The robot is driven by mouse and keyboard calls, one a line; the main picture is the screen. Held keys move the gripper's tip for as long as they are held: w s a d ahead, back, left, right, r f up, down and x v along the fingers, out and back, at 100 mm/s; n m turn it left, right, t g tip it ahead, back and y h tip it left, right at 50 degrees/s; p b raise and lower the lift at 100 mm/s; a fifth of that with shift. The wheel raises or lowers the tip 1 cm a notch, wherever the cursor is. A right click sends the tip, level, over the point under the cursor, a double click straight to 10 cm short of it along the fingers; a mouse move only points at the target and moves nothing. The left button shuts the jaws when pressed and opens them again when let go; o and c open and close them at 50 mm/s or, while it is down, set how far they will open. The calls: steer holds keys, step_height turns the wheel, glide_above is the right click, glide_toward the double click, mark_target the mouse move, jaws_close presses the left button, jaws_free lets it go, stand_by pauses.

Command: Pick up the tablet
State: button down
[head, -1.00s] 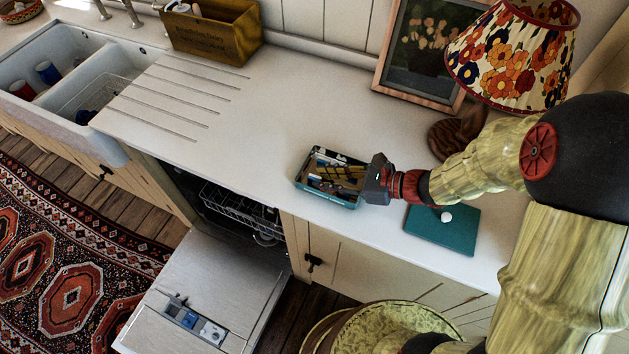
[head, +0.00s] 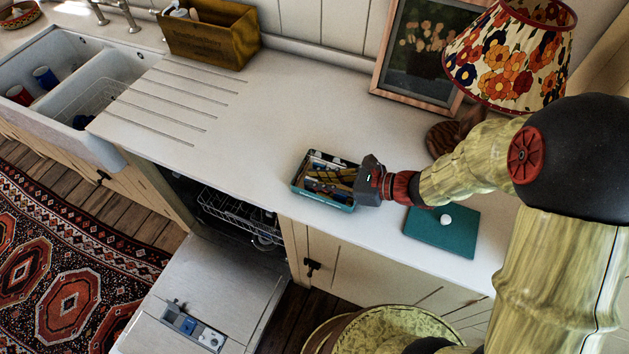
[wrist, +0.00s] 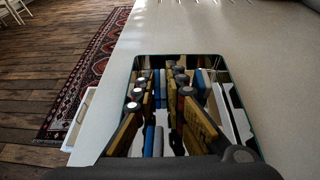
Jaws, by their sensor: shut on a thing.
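An open teal-rimmed box (head: 322,203) stands on the white counter, with small blue and white pieces inside. My gripper (head: 333,179) reaches into it from the right, its yellowish fingers low between the walls. In the wrist view, the box (wrist: 233,82) surrounds the fingers (wrist: 162,100). Blue and white pieces (wrist: 158,140) show between and beside the fingers. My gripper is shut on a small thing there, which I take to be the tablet. Its outline is mostly hidden by the fingers, and I cannot tell it clearly from the other pieces.
A teal square lid (head: 443,233) with a white knob lies to the right. The dishwasher door (head: 205,290) is open below the counter. A flowered lamp (head: 510,55) and a picture frame (head: 418,60) stand behind.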

steer(key=shift+s+f, duration=0.2)
